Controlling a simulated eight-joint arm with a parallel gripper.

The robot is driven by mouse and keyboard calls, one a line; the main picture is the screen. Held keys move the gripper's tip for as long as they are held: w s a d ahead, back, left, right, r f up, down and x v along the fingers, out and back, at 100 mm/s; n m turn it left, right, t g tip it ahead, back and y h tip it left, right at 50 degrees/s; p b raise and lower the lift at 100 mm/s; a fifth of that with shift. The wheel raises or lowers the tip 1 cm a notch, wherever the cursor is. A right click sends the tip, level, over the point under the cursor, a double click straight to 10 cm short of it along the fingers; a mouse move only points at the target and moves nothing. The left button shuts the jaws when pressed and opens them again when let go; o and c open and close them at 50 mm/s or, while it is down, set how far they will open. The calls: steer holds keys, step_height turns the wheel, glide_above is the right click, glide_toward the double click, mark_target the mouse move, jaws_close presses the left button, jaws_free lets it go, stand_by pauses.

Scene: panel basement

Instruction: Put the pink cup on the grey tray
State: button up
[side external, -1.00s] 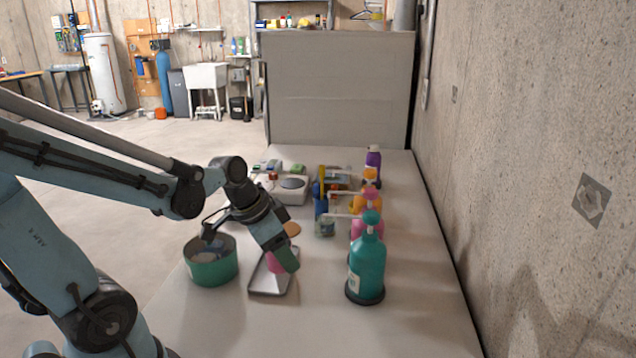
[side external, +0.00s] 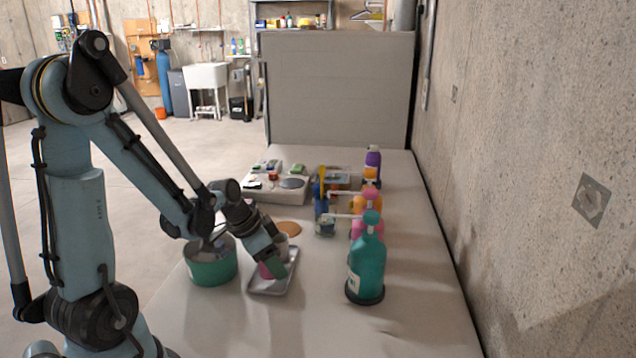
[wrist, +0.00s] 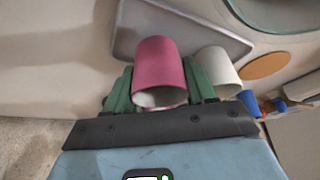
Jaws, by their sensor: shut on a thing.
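The pink cup (wrist: 158,68) is held between the green fingers of my gripper (wrist: 158,92) in the wrist view. In the side external view, the pink cup (side external: 265,271) is partly hidden by my gripper (side external: 274,266), which is low over the grey tray (side external: 270,291). The grey tray (wrist: 135,22) also shows behind the cup in the wrist view. I cannot tell whether the cup's base touches the tray. My gripper is shut on the cup.
A white cup (wrist: 216,72) stands close beside the pink cup, near a brown disc (side external: 289,227). A green tub (side external: 211,270) is just left of the tray. A teal pump bottle (side external: 367,268) stands to the right. The front of the table is clear.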

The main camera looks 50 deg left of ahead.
steer(key=shift+f, duration=0.6)
steer(key=shift+f, duration=0.1)
steer(key=o, duration=0.8)
steer(key=shift+c, duration=0.2)
steer(key=shift+d+v, duration=0.5)
steer(key=shift+v, duration=5.5)
steer(key=w+d+r+n+t+y, duration=0.1)
steer(key=w+d+n+t, duration=0.1)
steer(key=d, duration=1)
steer(key=shift+w+d+r+t, duration=0.25)
steer(key=shift+r+t, duration=0.05)
steer(key=shift+r, duration=0.1)
